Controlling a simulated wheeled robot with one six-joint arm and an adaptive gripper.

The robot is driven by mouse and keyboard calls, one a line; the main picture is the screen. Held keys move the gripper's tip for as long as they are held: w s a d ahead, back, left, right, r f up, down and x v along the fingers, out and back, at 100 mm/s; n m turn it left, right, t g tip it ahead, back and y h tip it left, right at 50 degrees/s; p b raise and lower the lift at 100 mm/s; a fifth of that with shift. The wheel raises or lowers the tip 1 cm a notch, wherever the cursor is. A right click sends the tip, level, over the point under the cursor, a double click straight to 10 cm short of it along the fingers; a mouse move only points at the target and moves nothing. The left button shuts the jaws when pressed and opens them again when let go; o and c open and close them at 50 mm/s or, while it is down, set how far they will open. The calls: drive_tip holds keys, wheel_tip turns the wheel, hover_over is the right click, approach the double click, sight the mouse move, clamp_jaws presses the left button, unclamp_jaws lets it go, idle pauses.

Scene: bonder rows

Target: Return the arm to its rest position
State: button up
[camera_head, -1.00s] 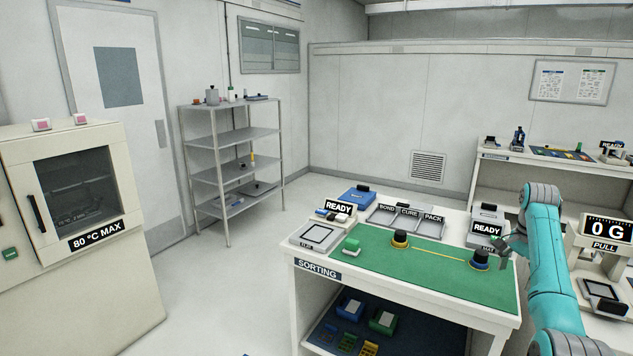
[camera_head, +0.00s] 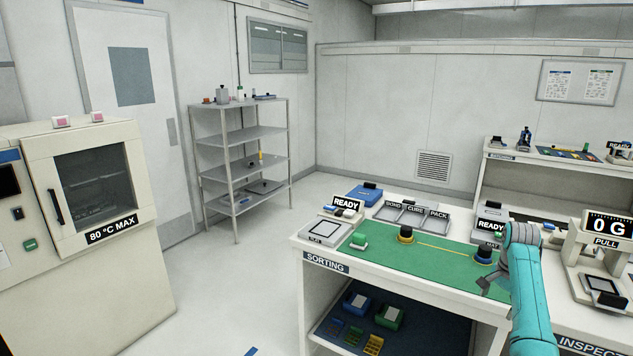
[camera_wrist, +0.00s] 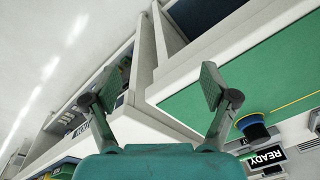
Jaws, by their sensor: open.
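My teal arm (camera_head: 529,290) reaches in from the lower right of the head view. My gripper (camera_wrist: 160,85) is open and empty in the wrist view, its two fingers spread wide with nothing between them. In the head view the gripper (camera_head: 488,284) is small and dark, near the right front edge of the sorting table (camera_head: 402,278). In the wrist view the green mat (camera_wrist: 215,110) and a table edge lie beyond the fingers.
A black and blue knob-like piece (camera_head: 483,254) stands on the mat close to the gripper; a black and yellow one (camera_head: 405,234) stands further left. The pull tester (camera_head: 603,250) stands to the right. Open floor (camera_head: 225,300) lies left of the table.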

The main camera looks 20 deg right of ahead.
drive_tip(key=s+a+f+n+t+h, duration=0.1)
drive_tip(key=a+f+n+t, duration=0.1)
drive_tip(key=a+f, duration=0.8)
drive_tip(key=s+a+f+n+t+h, duration=0.1)
drive_tip(key=a+f+n, duration=0.1)
drive_tip(key=a+f, duration=0.8)
drive_tip(key=s+a+f+n+t, duration=0.4)
drive_tip(key=s+a+f+n, duration=0.1)
drive_tip(key=s+a+f, duration=0.8)
drive_tip(key=s+a+r+n+t, duration=0.2)
drive_tip(key=s+a+r, duration=0.4)
drive_tip(key=s, duration=0.4)
drive_tip(key=s+a+r+n+t, duration=0.1)
drive_tip(key=s+a+r+n, duration=0.15)
drive_tip(key=s+a, duration=0.55)
drive_tip(key=s+a+r+n+t+y, duration=0.1)
drive_tip(key=s+a+r+n+t, duration=0.1)
drive_tip(key=s+r, duration=0.5)
drive_tip(key=s+a+r+n+t+y, duration=0.1)
drive_tip(key=s+r, duration=0.6)
drive_tip(key=r, duration=0.7)
drive_tip(key=shift+s+a+r+n+t+y, duration=0.2)
drive_tip(key=shift+a+r+n+t+y, duration=0.1)
drive_tip(key=shift+a+r+n+t, duration=0.15)
